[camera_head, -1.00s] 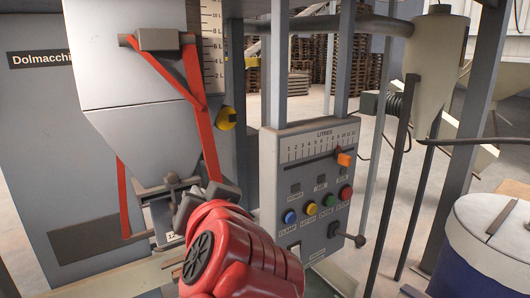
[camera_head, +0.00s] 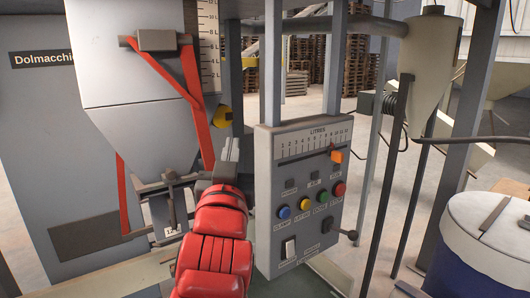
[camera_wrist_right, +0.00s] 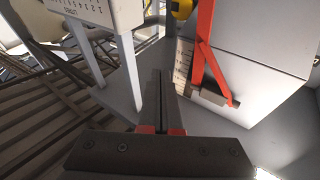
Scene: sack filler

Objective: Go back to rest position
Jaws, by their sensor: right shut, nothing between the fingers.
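My right arm is red and comes up from the bottom of the head view. Its gripper (camera_head: 230,150) is raised in front of the machine, between the hopper and the control panel. In the right wrist view the gripper (camera_wrist_right: 160,75) has its fingers together with nothing between them. The grey control panel (camera_head: 262,210) stands just to its right, with a litre scale, an orange slider (camera_head: 337,156), several coloured buttons and a rocker switch (camera_head: 289,247). The grey hopper (camera_head: 130,120) with red straps is to its left. My left gripper is not in view.
A blue drum (camera_head: 470,270) with a pale lid (camera_head: 495,222) stands at the lower right. A grey cone (camera_head: 428,65) on dark posts rises behind it. Stacked pallets (camera_head: 305,60) are far back. Frame posts stand close around the panel.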

